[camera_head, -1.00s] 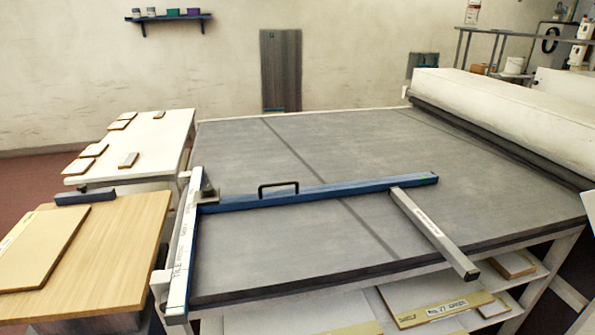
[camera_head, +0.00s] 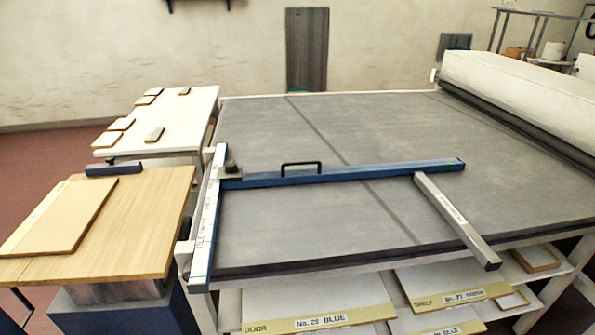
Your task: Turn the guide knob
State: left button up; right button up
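The guide is a long blue bar (camera_head: 350,173) lying across the grey bed (camera_head: 300,225), with a black handle (camera_head: 300,166) on top. A small dark knob (camera_head: 232,168) stands where the bar's left end meets the white marked rail (camera_head: 206,225) on the bed's left edge. Its fine shape is too small to tell. A grey bar (camera_head: 455,220) runs from near the blue bar's right end towards the bed's front edge. Neither of my grippers is in view, and nothing touches the knob.
A wooden table (camera_head: 130,235) with a flat board (camera_head: 60,215) stands left of the bed. Behind it is a white table (camera_head: 180,120) with several small tiles. A white roller housing (camera_head: 530,95) borders the bed's right. Labelled shelves (camera_head: 325,305) lie below the front edge.

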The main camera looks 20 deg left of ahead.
aim_at(231, 166)
jog(key=k+j+z, duration=0.45)
jog(key=j, duration=0.5)
jog(key=k+j+z, duration=0.4)
jog(key=k+j, duration=0.3)
jog(key=k, duration=0.1)
